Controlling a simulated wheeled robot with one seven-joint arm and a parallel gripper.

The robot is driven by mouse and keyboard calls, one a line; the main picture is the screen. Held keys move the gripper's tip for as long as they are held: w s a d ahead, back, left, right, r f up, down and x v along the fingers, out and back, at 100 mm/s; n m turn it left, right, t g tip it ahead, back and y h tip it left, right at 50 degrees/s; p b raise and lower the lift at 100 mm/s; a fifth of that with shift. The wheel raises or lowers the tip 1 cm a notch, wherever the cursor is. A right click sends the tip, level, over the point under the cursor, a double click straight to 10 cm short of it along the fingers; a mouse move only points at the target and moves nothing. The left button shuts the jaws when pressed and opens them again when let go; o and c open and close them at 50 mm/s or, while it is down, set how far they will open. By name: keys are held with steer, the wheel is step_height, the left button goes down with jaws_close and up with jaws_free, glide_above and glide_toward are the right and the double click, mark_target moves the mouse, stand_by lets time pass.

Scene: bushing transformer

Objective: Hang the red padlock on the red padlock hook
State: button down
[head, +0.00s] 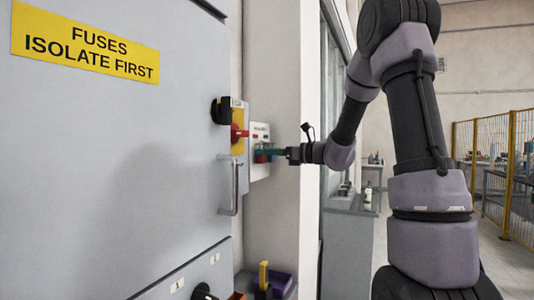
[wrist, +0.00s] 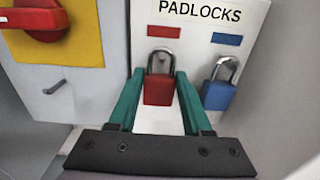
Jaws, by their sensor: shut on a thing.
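The red padlock (wrist: 158,90) is upright between the green fingers of my gripper (wrist: 159,77) in the wrist view, its silver shackle pointing up. My gripper is shut on its body. The shackle is just below the red label (wrist: 163,31) on the white padlocks board (wrist: 190,52). The red hook itself cannot be made out, so I cannot tell whether the shackle is around it. In the head view my gripper (head: 270,152) is at the front of the board, and the padlock is too small to make out clearly.
A blue padlock (wrist: 218,92) hangs beneath the blue label (wrist: 227,39), close to the right finger. Left of the board are a red rotary switch (wrist: 33,18) on a yellow plate and a cabinet handle (head: 232,187). A purple bin (head: 277,283) stands below.

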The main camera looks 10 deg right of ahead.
steer(key=shift+c, duration=1.3)
jaws_free()
steer(key=shift+d, duration=0.1)
steer(key=v, duration=1)
steer(key=s+a+f+n+g+h, duration=0.1)
steer(key=s+a+n+g+h, duration=0.15)
steer(key=s+a+n, duration=0.35)
steer(key=s+a+f+n+g+h, duration=0.15)
steer(key=s+n+g, duration=0.25)
steer(key=s, duration=0.5)
steer(key=s+d+f+n+t+h, duration=0.2)
steer(key=s+d+n+t+h, duration=0.1)
steer(key=s+d+n+h, duration=0.3)
steer(key=s+n+h, duration=0.2)
steer(key=s+n, duration=0.2)
steer(key=n, duration=0.1)
steer(key=shift+d+h, duration=0.15)
steer(key=shift+h, duration=0.15)
